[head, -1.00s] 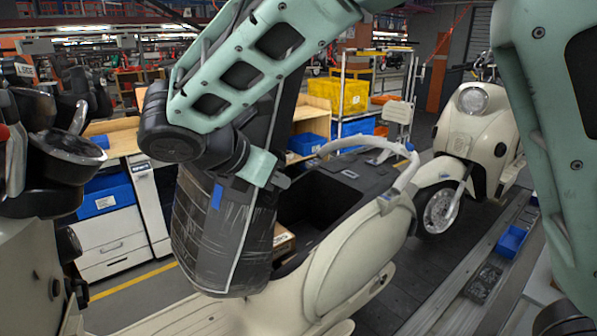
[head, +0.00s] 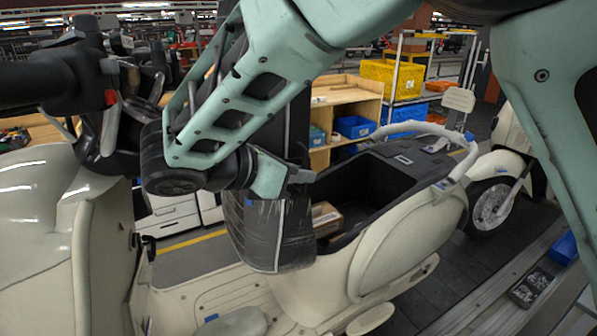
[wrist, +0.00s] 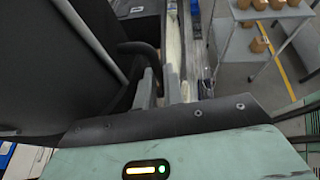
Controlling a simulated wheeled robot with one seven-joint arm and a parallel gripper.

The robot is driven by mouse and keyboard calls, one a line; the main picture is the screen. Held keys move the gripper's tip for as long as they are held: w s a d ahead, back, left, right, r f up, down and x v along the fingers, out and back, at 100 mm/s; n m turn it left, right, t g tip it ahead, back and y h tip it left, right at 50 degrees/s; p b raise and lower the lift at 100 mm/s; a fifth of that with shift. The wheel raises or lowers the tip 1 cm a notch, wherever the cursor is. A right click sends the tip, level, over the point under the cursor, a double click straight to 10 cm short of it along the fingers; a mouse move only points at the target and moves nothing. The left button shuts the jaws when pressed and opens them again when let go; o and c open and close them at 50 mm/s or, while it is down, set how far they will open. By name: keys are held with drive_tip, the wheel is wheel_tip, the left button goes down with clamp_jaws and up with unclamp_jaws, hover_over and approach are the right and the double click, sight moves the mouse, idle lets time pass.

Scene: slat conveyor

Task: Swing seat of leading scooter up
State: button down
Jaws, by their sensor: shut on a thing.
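The seat (head: 262,235) of the nearer cream scooter (head: 385,255) is black with pale piping and looks plastic-wrapped. In the head view it stands steeply upright at the handlebar-side end of the open storage well (head: 375,180). My gripper (head: 303,178) is shut at the seat's edge, on the side facing the well.
A brown box (head: 325,217) lies in the well. A pale grab rail (head: 425,130) curves around the scooter's rear. Another cream scooter (head: 500,185) stands behind on the dark conveyor. A wooden bench (head: 345,95) stands beyond. The handlebars (head: 100,95) are close to my arm at left.

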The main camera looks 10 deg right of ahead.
drive_tip(key=c, duration=1.8)
unclamp_jaws()
drive_tip(key=s+a+b, duration=0.2)
drive_tip(key=a, duration=0.2)
drive_tip(key=s+a+b, duration=0.1)
drive_tip(key=s+a, duration=0.1)
drive_tip(key=a, duration=0.2)
drive_tip(key=s+a+r+b, duration=0.1)
drive_tip(key=s+a+b, duration=0.1)
drive_tip(key=a, duration=0.3)
drive_tip(key=shift+s+b, duration=0.3)
drive_tip(key=shift+s, duration=0.05)
drive_tip(key=shift+r, duration=0.1)
